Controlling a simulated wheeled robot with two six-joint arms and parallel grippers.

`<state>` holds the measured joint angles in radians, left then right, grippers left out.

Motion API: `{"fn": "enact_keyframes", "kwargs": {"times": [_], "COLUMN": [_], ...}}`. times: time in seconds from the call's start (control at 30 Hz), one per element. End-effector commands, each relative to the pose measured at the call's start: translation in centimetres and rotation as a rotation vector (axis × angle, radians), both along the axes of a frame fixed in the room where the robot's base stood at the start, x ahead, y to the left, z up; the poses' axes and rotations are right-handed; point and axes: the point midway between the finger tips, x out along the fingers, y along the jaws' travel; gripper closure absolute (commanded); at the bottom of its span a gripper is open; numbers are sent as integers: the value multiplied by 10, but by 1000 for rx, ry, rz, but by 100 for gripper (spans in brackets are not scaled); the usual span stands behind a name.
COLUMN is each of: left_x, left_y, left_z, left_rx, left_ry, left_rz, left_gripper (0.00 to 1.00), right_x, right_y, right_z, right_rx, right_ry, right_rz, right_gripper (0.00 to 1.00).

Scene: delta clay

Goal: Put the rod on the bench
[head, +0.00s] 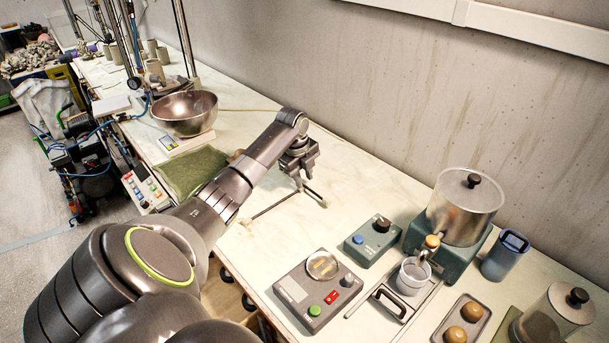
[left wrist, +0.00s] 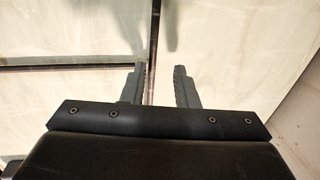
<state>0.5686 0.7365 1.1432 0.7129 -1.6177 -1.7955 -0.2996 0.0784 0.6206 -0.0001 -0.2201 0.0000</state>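A thin dark rod (head: 268,208) shows low over the pale bench (head: 345,185), to the lower left of my left gripper (head: 303,188); I cannot tell whether it touches the surface. My left gripper points down over the middle of the bench. In the left wrist view its two fingers (left wrist: 164,88) stand apart with a gap between them. My right gripper is out of view.
A steel bowl (head: 185,112) and a green cloth (head: 193,171) lie to the left. Control boxes (head: 318,288) (head: 372,240), a metal pot (head: 466,205), a blue cup (head: 505,256) and a tray with two round things (head: 462,322) crowd the right. The bench behind my gripper is clear.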

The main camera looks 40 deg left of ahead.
Motion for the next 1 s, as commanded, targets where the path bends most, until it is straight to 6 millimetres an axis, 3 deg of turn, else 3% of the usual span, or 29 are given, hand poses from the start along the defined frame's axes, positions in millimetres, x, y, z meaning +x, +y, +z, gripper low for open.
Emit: {"fn": "enact_keyframes", "kwargs": {"times": [0.3,0.5,0.7,1.0], "left_x": [-11,-17,-20,-21], "left_y": [4,4,3,3], "left_z": [69,105,120,122], "left_rx": [9,7,6,6], "left_ry": [-13,-13,-13,-13], "left_rz": [-1,0,-1,-1], "left_gripper": [72,72,72,72], "right_x": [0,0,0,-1], "right_y": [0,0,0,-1], "right_z": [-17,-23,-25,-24], "right_rx": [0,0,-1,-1], "right_ry": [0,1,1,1], "right_rz": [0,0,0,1], "right_gripper": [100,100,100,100]}}
